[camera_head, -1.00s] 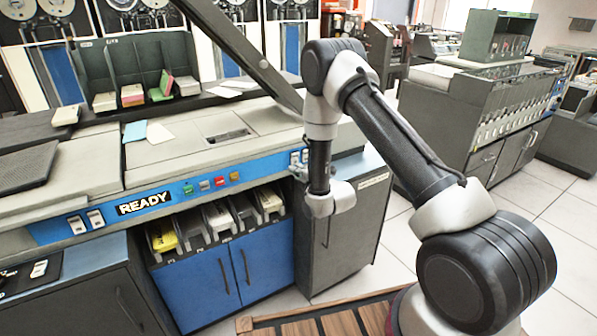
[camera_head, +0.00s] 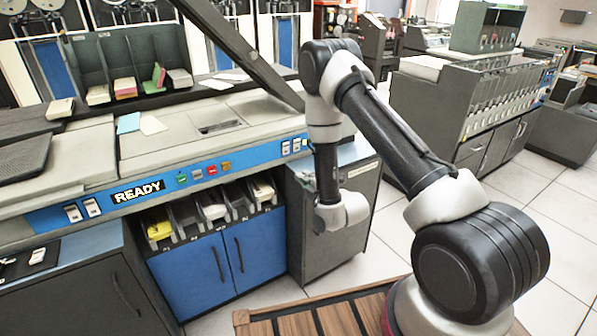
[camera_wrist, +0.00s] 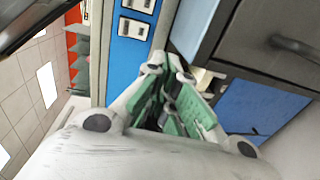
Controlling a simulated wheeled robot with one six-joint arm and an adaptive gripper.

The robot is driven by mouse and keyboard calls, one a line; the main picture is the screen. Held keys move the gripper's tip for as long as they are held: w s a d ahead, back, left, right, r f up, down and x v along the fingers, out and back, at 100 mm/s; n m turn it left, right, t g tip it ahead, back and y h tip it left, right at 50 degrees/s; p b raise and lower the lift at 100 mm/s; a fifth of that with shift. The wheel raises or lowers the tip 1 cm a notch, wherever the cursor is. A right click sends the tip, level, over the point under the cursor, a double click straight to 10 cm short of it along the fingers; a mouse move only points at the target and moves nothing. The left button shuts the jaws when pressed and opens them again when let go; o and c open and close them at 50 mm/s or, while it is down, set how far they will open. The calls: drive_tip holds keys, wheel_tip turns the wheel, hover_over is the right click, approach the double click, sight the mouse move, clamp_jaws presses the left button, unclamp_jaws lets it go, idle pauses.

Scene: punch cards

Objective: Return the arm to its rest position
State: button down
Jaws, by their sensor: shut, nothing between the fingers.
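My arm stands at the right of the head view, bent at the elbow, with its forearm hanging down in front of the machine's grey side cabinet.
The card machine (camera_head: 215,180) with a blue READY panel fills the left. Below it, a bay of pockets (camera_head: 213,210) holds cards above blue doors (camera_head: 222,262). A raised dark lid bar (camera_head: 240,50) slants near my elbow. Another grey machine (camera_head: 465,110) stands behind right. Floor at right is clear.

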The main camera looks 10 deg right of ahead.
drive_tip(key=shift+s+d+f, duration=0.1)
drive_tip(key=shift+s+d, duration=0.1)
drive_tip(key=shift+s, duration=0.5)
drive_tip(key=s+d+f+m+g+h, duration=0.3)
drive_tip(key=s+f+m+g, duration=0.45)
drive_tip(key=f, duration=0.55)
drive_tip(key=s+d+r+m+g+h, duration=0.1)
drive_tip(key=s+d+r+m+g, duration=0.15)
drive_tip(key=s+g, duration=0.3)
drive_tip(key=s+d+r+m, duration=0.2)
drive_tip(key=s+r+m, duration=0.2)
drive_tip(key=s+r, duration=0.4)
drive_tip(key=s+d+r+m+t, duration=0.1)
drive_tip(key=s+d+r+m, duration=0.2)
drive_tip(key=s+r, duration=0.5)
drive_tip(key=s+d+r+m+h, duration=0.1)
drive_tip(key=s+d+r+m, duration=0.2)
drive_tip(key=r, duration=2.4)
drive_tip(key=s+m, duration=0.1)
drive_tip(key=s, duration=0.3)
drive_tip(key=shift+s+d+r+m+t, duration=0.2)
drive_tip(key=shift+s+r+m+t, duration=0.1)
drive_tip(key=shift+s+r+t, duration=0.1)
